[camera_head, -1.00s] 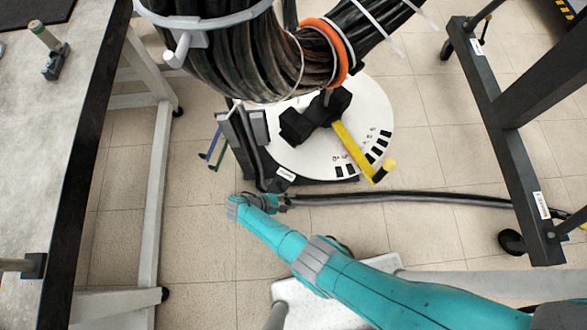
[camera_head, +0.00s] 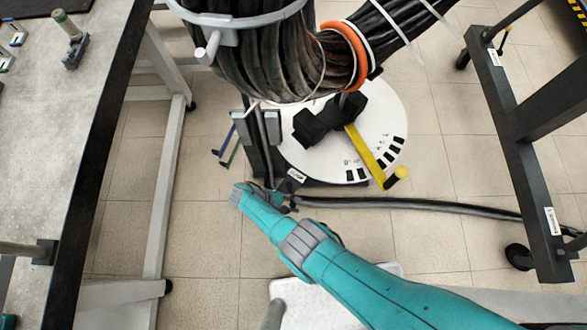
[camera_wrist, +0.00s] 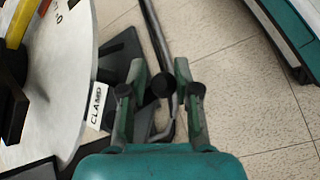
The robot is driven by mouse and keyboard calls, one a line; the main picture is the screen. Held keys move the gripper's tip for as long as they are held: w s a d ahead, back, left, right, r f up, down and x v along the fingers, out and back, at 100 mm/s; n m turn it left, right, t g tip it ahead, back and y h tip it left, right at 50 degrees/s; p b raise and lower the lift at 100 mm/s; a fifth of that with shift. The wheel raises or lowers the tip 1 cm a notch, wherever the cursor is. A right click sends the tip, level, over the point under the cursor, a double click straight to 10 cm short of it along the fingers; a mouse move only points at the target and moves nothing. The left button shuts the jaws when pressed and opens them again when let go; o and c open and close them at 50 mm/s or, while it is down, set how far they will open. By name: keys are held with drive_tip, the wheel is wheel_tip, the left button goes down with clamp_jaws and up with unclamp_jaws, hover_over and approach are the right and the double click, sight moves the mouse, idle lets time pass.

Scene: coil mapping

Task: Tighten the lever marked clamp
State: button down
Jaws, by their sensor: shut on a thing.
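The lever marked CLAMP shows in the wrist view as a dark round knob (camera_wrist: 163,85) on a thin bent rod, beside the white CLAMP label (camera_wrist: 97,105). My gripper (camera_wrist: 160,90) has its green fingers with dark pads on either side of the knob and is shut on it. In the head view, my gripper (camera_head: 277,198) is low at the front of the stand's base, just below a small white label (camera_head: 293,178). The lever itself is mostly hidden there by my gripper and wrist.
A white marked disc (camera_head: 395,110) with a yellow crank (camera_head: 367,150) sits above the base. A thick black cable coil (camera_head: 270,60) hangs over it. A dark hose (camera_head: 420,204) runs right along the floor. A workbench (camera_head: 75,120) stands left, a dark frame (camera_head: 520,150) right.

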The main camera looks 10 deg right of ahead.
drive_tip(key=c, duration=0.8)
unclamp_jaws()
drive_tip(key=shift+a, duration=0.2)
drive_tip(key=v, duration=1.2)
